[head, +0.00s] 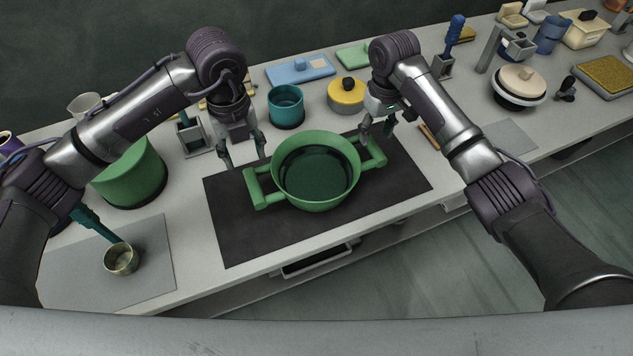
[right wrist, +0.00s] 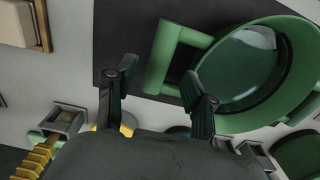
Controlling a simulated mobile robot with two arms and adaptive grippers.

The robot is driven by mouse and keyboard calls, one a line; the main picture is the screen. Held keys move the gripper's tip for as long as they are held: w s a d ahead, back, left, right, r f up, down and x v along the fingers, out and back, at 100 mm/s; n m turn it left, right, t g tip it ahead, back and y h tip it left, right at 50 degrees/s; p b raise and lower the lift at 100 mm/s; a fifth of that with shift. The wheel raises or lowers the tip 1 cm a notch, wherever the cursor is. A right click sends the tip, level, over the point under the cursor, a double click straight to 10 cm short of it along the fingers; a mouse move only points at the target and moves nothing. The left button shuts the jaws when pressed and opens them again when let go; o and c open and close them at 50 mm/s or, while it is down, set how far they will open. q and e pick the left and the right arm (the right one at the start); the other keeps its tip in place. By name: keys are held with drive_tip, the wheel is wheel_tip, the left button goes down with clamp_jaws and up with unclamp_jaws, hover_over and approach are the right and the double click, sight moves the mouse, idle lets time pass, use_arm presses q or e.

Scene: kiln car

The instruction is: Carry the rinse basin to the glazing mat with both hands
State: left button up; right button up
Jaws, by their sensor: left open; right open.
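The green rinse basin (head: 283,197) has two side handles and dark liquid inside. It sits upright on a dark mat (head: 240,235), which looks like the glazing mat, near the counter's middle. My left gripper (head: 245,160) is open and empty, just above and behind the left handle (head: 257,190). My right gripper (head: 376,132) is open and empty, just behind the right handle (head: 374,155). In the right wrist view, my right gripper (right wrist: 158,82) has its fingers spread, with the basin's handle (right wrist: 162,57) beyond them. Neither gripper visibly grips a handle.
A teal pot (head: 286,105) and a yellow lidded jar (head: 346,95) stand behind the mat. A large green container (head: 130,178) stands left. A small metal cup (head: 121,258) stands on a grey mat (head: 70,275) at front left. The dark mat's front strip is clear.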

wheel_tip(320, 180, up, 7)
drive_tip(key=shift+f, duration=0.15)
idle(0.6)
